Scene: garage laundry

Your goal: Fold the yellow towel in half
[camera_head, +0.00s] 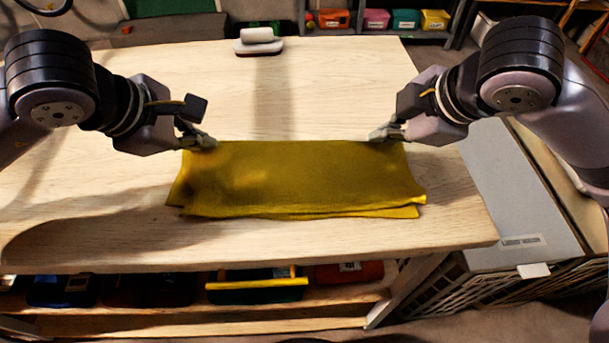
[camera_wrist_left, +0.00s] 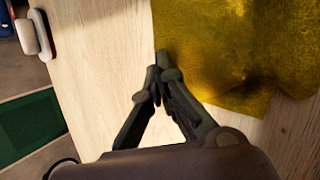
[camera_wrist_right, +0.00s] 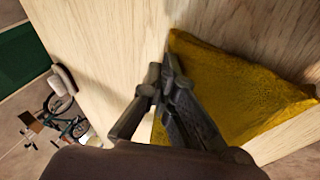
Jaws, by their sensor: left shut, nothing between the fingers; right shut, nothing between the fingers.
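The yellow towel (camera_head: 300,178) lies on the wooden table as a wide, flat strip. Its near edge shows two layers slightly out of line, with corners sticking out at both ends. My left gripper (camera_head: 207,142) is shut and empty at the towel's far left corner; the left wrist view shows its closed tips (camera_wrist_left: 160,75) beside the towel's edge (camera_wrist_left: 225,50). My right gripper (camera_head: 382,135) is shut and empty at the far right corner; the right wrist view shows its closed tips (camera_wrist_right: 163,78) by the towel (camera_wrist_right: 230,90). Whether the tips touch the cloth is unclear.
The wooden table (camera_head: 330,80) is bare around the towel. A small white and grey object (camera_head: 257,40) stands at its far edge. A grey-topped crate (camera_head: 520,190) stands right of the table. Colored bins (camera_head: 405,19) sit on a shelf behind.

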